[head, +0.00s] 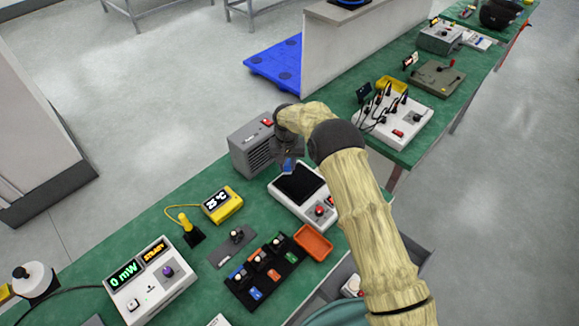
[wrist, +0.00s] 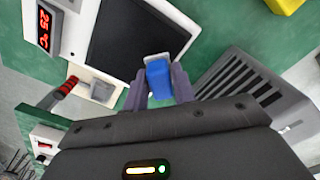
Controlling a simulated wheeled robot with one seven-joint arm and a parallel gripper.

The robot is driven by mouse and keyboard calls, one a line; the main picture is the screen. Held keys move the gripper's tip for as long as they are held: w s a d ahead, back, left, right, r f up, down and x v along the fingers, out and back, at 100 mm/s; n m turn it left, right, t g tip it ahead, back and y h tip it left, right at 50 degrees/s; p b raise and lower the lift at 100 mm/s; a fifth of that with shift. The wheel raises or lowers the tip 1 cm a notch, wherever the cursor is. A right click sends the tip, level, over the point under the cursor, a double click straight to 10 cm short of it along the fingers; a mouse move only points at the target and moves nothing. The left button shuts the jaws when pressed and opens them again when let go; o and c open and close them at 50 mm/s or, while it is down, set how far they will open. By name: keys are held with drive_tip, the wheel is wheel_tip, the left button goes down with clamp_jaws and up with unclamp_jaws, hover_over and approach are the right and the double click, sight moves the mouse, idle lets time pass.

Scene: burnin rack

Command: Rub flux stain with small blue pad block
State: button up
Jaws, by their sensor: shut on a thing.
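My gripper (head: 287,158) is shut on the small blue pad block (wrist: 158,80), which has a pale grey end. In the wrist view the block sits between the two fingers (wrist: 158,90), its pale end pointing towards the dark plate. In the head view the blue block (head: 288,166) shows beneath the gripper, at the upper left edge of the dark plate (head: 300,183) of a white device (head: 282,201). The plate also shows in the wrist view (wrist: 135,38). I cannot tell whether the block touches it. I can make out no flux stain on the plate.
A grey vented box (head: 252,147) stands close to the left of the gripper. A white meter (head: 150,282) stands farther left.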

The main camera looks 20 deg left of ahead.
drive_tip(key=shift+s+r+p, duration=0.2)
drive_tip(key=shift+r+p, duration=0.1)
drive_tip(key=shift+r, duration=0.75)
drive_tip(key=shift+w+d+r, duration=0.1)
drive_tip(key=shift+d+r, duration=0.05)
drive_tip(key=shift+r, duration=0.45)
